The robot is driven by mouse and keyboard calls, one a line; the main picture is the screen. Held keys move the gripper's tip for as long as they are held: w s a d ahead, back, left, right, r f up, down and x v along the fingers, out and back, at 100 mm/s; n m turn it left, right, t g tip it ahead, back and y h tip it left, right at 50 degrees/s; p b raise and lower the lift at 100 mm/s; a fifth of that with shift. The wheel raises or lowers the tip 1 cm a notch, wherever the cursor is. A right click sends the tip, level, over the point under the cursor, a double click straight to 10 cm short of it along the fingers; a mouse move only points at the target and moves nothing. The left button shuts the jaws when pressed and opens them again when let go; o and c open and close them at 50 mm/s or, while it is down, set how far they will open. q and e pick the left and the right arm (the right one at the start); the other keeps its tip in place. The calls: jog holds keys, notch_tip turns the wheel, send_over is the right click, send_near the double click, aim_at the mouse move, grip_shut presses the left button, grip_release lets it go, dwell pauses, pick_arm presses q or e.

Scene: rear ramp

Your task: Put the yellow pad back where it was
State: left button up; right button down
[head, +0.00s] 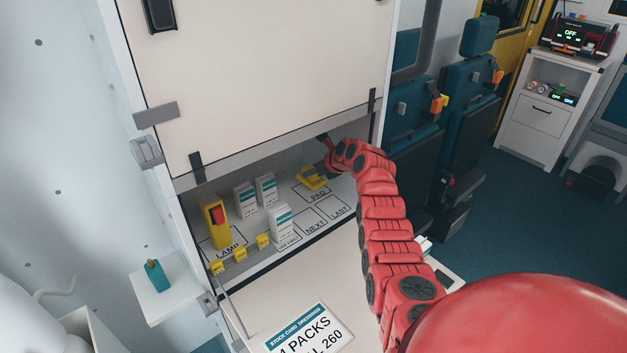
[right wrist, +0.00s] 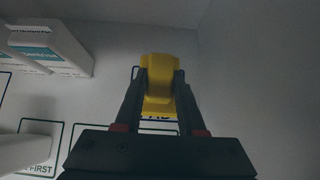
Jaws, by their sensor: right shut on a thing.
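The yellow pad (head: 308,183) is at the back right of the open compartment, at the outline marked PAD (head: 318,196). My right gripper (head: 320,174) reaches into the compartment and is shut on the pad. In the right wrist view the pad (right wrist: 158,88) sits between the two dark fingers, over part of the outline and its lettering. I cannot tell whether the pad touches the shelf. My left gripper is not in view.
White packs (head: 281,222) stand left of the pad, with a yellow lamp (head: 215,224) at the far left. The outlines marked NEXT and LAST are empty. A raised door panel (head: 265,70) hangs above, and a lowered flap with a stock card (head: 308,335) lies in front.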

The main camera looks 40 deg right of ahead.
aim_at(317, 178)
notch_tip(317, 178, down, 3)
jog(key=shift+f, duration=0.15)
jog(key=shift+f, duration=0.1)
jog(key=c, duration=0.5)
grip_release()
